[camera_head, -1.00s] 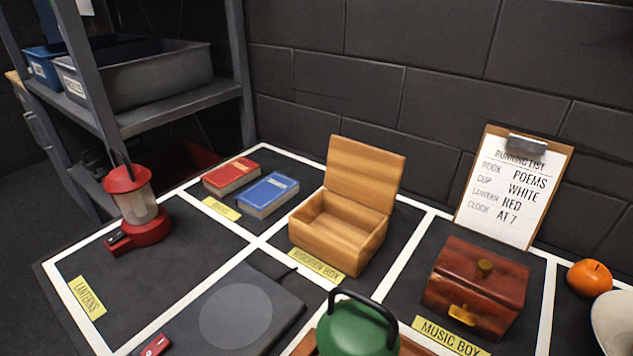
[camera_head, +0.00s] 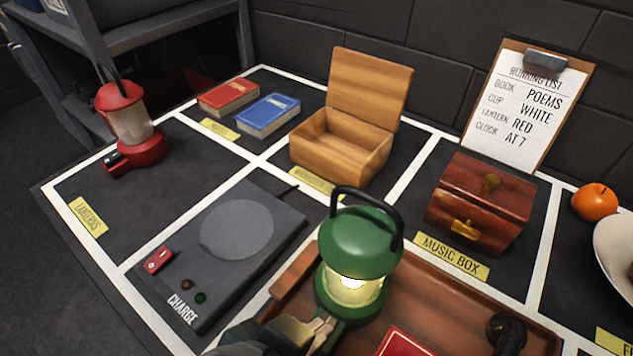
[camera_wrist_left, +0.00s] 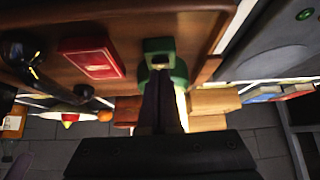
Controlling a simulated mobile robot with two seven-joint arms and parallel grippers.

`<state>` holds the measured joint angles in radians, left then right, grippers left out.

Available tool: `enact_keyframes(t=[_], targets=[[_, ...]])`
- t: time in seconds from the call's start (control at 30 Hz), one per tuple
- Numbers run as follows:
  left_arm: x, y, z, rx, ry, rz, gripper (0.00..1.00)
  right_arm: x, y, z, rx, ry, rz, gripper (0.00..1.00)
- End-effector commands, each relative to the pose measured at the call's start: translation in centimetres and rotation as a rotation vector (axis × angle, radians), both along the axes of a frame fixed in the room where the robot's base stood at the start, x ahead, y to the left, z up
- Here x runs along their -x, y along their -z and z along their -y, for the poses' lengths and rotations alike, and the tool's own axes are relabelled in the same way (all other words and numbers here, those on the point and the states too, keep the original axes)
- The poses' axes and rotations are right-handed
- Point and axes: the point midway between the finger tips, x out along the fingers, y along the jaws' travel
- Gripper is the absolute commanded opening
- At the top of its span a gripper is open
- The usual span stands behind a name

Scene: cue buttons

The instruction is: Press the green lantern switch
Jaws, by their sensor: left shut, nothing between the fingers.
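The green lantern (camera_head: 360,243) stands upright on the brown wooden tray (camera_head: 455,312) in the head view, and its lamp glows pale yellow. In the left wrist view, a small green switch block (camera_wrist_left: 159,45) sticks out from the lantern's green base (camera_wrist_left: 178,72). My left gripper (camera_head: 326,328) is at the lantern's near left side, low by its base. It is shut and empty. In the left wrist view its dark fingertips (camera_wrist_left: 160,78) reach right up to the switch block; I cannot tell whether they touch it. My right gripper is not in view.
A red book (camera_head: 405,342) and a black object (camera_head: 507,332) lie on the tray. Left of it is a charge pad (camera_head: 225,260). A red lantern (camera_head: 130,125), open wooden box (camera_head: 340,140), music box (camera_head: 480,205) and clipboard (camera_head: 525,105) stand around.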

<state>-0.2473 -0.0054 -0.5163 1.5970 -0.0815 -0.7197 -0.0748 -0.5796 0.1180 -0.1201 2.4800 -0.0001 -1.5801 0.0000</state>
Motion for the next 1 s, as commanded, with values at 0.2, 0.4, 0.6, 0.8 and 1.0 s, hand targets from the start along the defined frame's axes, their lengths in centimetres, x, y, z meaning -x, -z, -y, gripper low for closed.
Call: enact_keyframes(t=[0.2, 0.4, 0.6, 0.8, 1.0], targets=[[0.3, 0.7, -0.1, 0.032, 0.0, 0.049, 0.0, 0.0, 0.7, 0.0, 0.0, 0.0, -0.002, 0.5], [0.2, 0.7, -0.1, 0.031, 0.0, 0.048, 0.0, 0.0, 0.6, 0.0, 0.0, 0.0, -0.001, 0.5], [-0.4, 0.2, 0.3, 0.031, 0.0, 0.048, 0.0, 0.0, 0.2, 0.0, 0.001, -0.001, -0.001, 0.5], [-0.9, -0.1, 0.6, 0.032, 0.001, 0.047, 0.0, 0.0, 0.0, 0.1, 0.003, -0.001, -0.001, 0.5], [-0.9, -0.1, 0.6, 0.032, 0.001, 0.048, 0.0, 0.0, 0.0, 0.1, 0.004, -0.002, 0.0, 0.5]])
